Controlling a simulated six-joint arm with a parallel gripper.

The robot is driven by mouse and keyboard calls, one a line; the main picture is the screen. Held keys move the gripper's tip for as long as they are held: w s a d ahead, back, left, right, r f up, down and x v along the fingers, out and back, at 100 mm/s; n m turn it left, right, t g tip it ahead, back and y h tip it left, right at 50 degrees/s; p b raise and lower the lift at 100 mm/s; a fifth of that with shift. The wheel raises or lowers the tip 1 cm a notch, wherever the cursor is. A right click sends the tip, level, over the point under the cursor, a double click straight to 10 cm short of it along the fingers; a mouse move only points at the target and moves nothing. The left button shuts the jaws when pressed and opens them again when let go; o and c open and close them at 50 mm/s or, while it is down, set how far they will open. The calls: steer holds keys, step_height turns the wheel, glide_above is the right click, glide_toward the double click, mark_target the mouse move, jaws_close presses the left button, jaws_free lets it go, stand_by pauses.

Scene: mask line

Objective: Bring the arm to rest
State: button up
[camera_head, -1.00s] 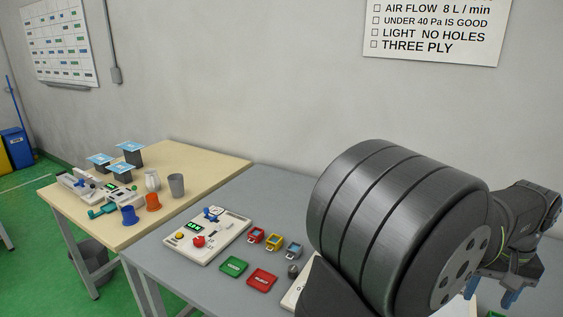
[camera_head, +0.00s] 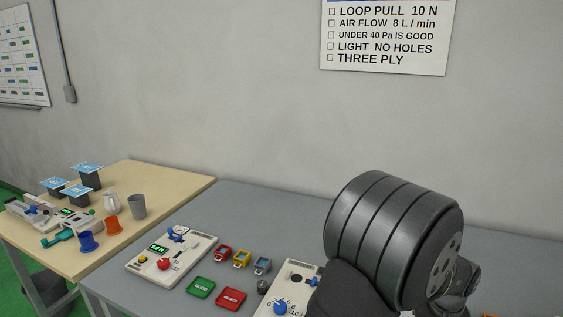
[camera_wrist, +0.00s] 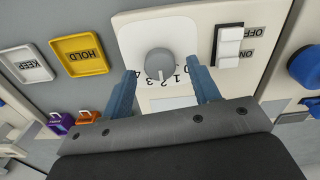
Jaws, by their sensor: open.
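My gripper (camera_wrist: 164,92) shows in the wrist view with its two blue fingers spread apart and nothing between them. Beyond the fingers is a pale panel with a grey knob (camera_wrist: 158,64) and number marks around it. The knob appears between the fingers in the picture; I cannot tell how far away it is. In the head view my large dark arm joint fills the lower right and hides the gripper.
A white rocker switch (camera_wrist: 229,45) sits right of the knob. Yellow HOLD (camera_wrist: 80,54) and white KEEP (camera_wrist: 25,65) trays lie left. In the head view, a meter box (camera_head: 170,256), green tray (camera_head: 201,288) and red tray (camera_head: 230,299) lie on the grey table (camera_head: 262,205).

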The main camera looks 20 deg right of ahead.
steer(key=shift+f, duration=0.75)
steer(key=shift+r, duration=0.1)
